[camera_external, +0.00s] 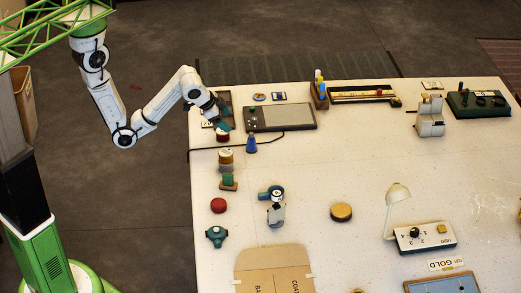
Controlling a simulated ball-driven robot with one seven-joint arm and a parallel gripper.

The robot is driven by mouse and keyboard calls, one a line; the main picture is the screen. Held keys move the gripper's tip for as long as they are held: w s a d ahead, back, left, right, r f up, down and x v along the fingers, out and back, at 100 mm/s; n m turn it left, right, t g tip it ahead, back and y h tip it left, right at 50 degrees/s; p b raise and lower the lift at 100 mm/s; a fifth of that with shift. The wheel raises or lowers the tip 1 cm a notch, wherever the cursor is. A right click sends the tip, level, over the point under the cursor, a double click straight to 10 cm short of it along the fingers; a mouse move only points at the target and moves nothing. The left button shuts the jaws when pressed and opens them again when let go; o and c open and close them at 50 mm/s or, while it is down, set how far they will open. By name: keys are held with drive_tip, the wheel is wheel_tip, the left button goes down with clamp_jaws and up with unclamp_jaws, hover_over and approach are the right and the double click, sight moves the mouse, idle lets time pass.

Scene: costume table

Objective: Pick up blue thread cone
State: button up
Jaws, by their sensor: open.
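The blue thread cone (250,143) stands upright on the white table, near its left end, just below the grey panel. My gripper (221,123) reaches over the table's left edge, to the left of the cone and a little above it in the picture. It is open and does not touch the cone. The fingers are small and dark here, and the arm partly hides them.
A red-and-white round item (222,137) stands just below my gripper. A yellow-topped spool (226,156) and a green spool (228,180) stand below it. The grey panel (280,117) lies behind the cone, its black cable running close by. The table's middle is mostly clear.

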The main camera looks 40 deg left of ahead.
drive_tip(key=d+m+g+h+b, duration=0.1)
drive_tip(key=d+m+h+b, duration=0.1)
drive_tip(key=d+m, duration=0.45)
drive_tip(key=m+g+y+b, duration=0.5)
drive_tip(key=m+g, duration=0.1)
drive_tip(key=m, duration=0.3)
hover_over(251, 137)
drive_tip(key=shift+w+a, duration=0.15)
drive_tip(key=shift+w, duration=0.2)
wheel_tip(251, 137, down, 10)
drive_tip(key=shift+f+p, duration=0.25)
drive_tip(key=shift+p, duration=0.9)
drive_tip(key=c, duration=1.1)
drive_tip(key=shift+c, duration=0.2)
